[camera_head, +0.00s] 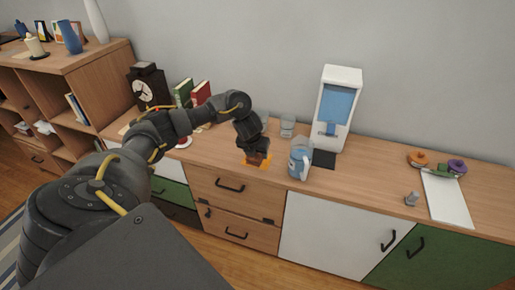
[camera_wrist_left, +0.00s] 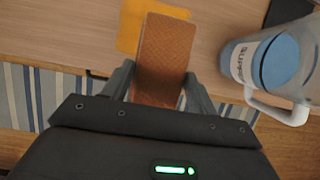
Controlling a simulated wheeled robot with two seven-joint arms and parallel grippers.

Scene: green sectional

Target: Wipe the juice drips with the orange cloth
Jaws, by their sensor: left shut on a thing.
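The orange cloth (camera_wrist_left: 130,27) lies flat on the wooden cabinet top, near its front edge; it also shows as an orange patch in the head view (camera_head: 264,166). My left gripper (camera_head: 256,158) is low over the cloth. In the left wrist view my left gripper (camera_wrist_left: 160,88) is shut on a brown, textured block (camera_wrist_left: 163,50), which overlaps the cloth. I cannot tell whether block and cloth are joined. No juice drips can be made out; the arm and block hide part of the surface. My right gripper is not in view.
A clear pitcher (camera_head: 299,160) with blue contents stands close right of my left gripper, also in the wrist view (camera_wrist_left: 270,60). Behind are glasses (camera_head: 288,127) and a white dispenser (camera_head: 340,105). Books (camera_head: 200,93) and a dark clock (camera_head: 148,88) stand left. A white board (camera_head: 447,203) lies right.

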